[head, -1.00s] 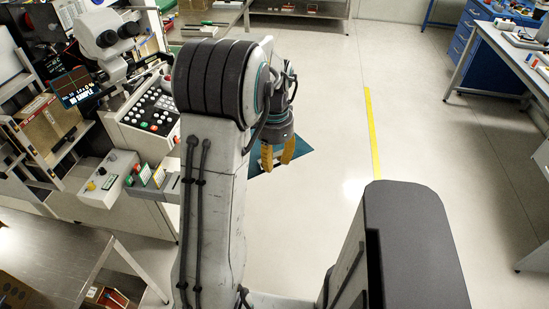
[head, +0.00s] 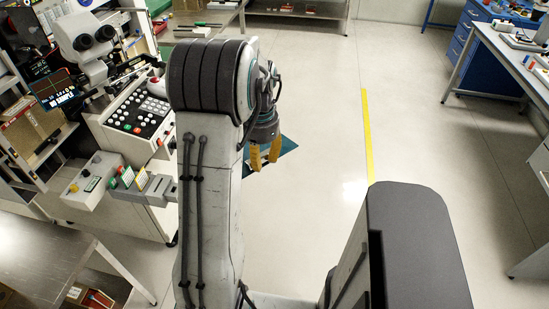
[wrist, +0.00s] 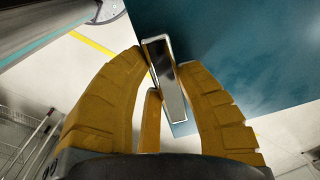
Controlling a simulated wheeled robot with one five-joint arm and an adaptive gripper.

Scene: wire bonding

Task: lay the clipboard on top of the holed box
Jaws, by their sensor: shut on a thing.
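The clipboard is a flat teal board with a shiny metal clip (wrist: 164,76). In the wrist view its board (wrist: 235,50) fills the upper right. My gripper (wrist: 166,72) has its yellow fingers closed about the clip end, and the board reaches away beyond them. In the head view my gripper (head: 265,160) points down over open floor, with part of the clipboard (head: 284,147) showing behind it; my arm hides some of it. I cannot make out the holed box for certain in either view.
A white machine with a button console (head: 140,115) stands at the left, beside a shelf with a brown carton (head: 32,132). A metal table (head: 40,262) is at the lower left. A workbench (head: 515,60) is at the right. Floor with a yellow line (head: 367,135) lies clear between.

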